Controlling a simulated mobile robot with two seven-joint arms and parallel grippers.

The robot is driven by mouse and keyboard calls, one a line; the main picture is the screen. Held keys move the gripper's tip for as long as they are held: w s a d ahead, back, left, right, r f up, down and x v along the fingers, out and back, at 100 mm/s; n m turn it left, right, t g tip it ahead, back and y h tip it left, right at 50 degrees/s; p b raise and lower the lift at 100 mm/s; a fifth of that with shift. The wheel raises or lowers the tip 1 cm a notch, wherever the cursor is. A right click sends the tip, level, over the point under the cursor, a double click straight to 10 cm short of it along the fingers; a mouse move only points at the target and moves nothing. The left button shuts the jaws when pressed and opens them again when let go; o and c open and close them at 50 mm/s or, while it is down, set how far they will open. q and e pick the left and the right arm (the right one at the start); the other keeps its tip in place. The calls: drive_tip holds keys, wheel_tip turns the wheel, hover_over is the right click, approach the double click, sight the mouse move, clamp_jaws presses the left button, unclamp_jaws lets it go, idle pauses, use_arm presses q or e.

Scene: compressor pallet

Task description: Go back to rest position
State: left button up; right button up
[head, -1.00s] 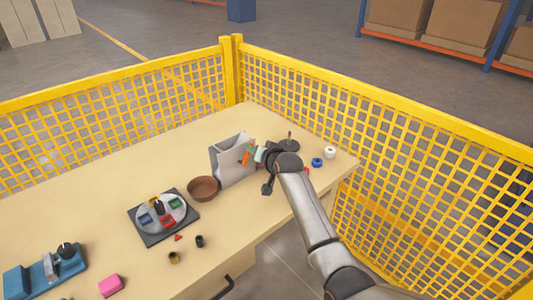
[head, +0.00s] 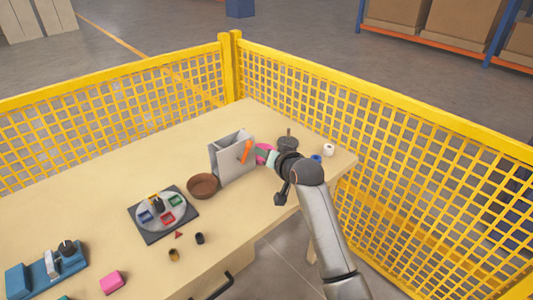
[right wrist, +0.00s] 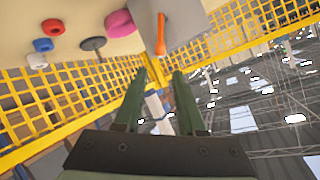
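My right gripper (head: 263,155) is just right of a grey open-topped box (head: 236,168) on the table. In the right wrist view its two green fingers (right wrist: 159,74) are apart with nothing between them. An orange, handle-like item (head: 246,151) is at the box's right side; it also shows in the right wrist view (right wrist: 160,35), beyond the fingertips and apart from them. A pink round piece (right wrist: 119,23) lies by the box, partly hidden by my gripper in the head view. My left gripper is in neither view.
A dark disc with a peg (head: 288,142), a blue ring (head: 316,158) and a white ring (head: 328,150) are near my right arm. A brown bowl (head: 202,185) and a dark tray (head: 147,235) stand left of the box. Yellow mesh fencing (head: 390,145) borders the table.

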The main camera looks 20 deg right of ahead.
drive_tip(key=s+a+f+n+g, duration=0.2)
drive_tip(key=s+f+n, duration=0.1)
drive_tip(key=s+f, duration=0.8)
drive_tip(key=s+a+f+n+g, duration=0.1)
drive_tip(key=s+a+f+n, duration=0.1)
drive_tip(key=s+f, duration=0.95)
drive_tip(key=s+a+f+n+y, duration=0.1)
drive_tip(key=s+f, duration=0.1)
drive_tip(key=s, duration=0.4)
drive_tip(key=s+a+f+n, duration=0.1)
drive_tip(key=s, duration=0.5)
drive_tip(key=shift+s+a+f+n+g+y, duration=0.2)
drive_tip(key=shift+a+f+n+g+y, duration=0.1)
drive_tip(key=shift+a+f+g+y, duration=0.1)
